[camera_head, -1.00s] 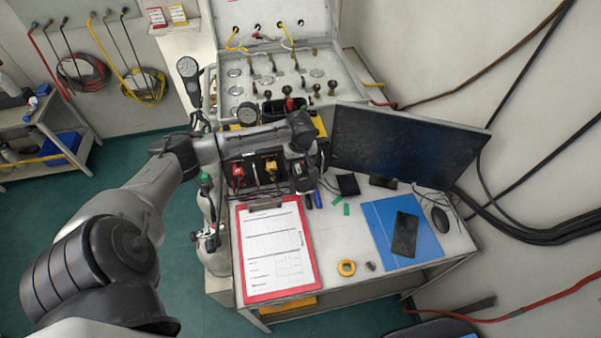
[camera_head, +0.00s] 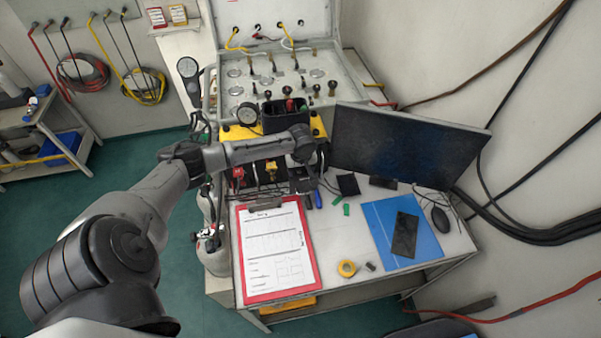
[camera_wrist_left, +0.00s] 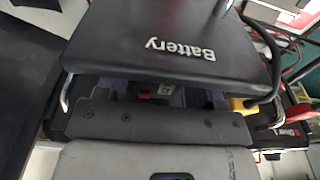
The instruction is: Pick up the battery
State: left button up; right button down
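The battery (camera_wrist_left: 170,45) is a black box with the white word "Battery" upside down, large in the upper middle of the left wrist view. Grey parts of my left gripper (camera_wrist_left: 160,125) fill the lower middle of that view, close below the battery's edge. Its fingertips are not clear, and I cannot tell whether they touch the battery. In the head view, my left gripper (camera_head: 304,182) is at the back of the desk, left of the monitor, mostly hidden under my wrist. The battery cannot be made out clearly there. My right gripper is not in view.
A black monitor (camera_head: 398,150) stands close to the right of my left wrist. The valve panel (camera_head: 232,72) stands behind. Cables run near the battery.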

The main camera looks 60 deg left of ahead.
pick_arm(q)
jog(key=c, duration=0.9)
jog(key=shift+r, duration=0.1)
jog(key=shift+c, duration=0.2)
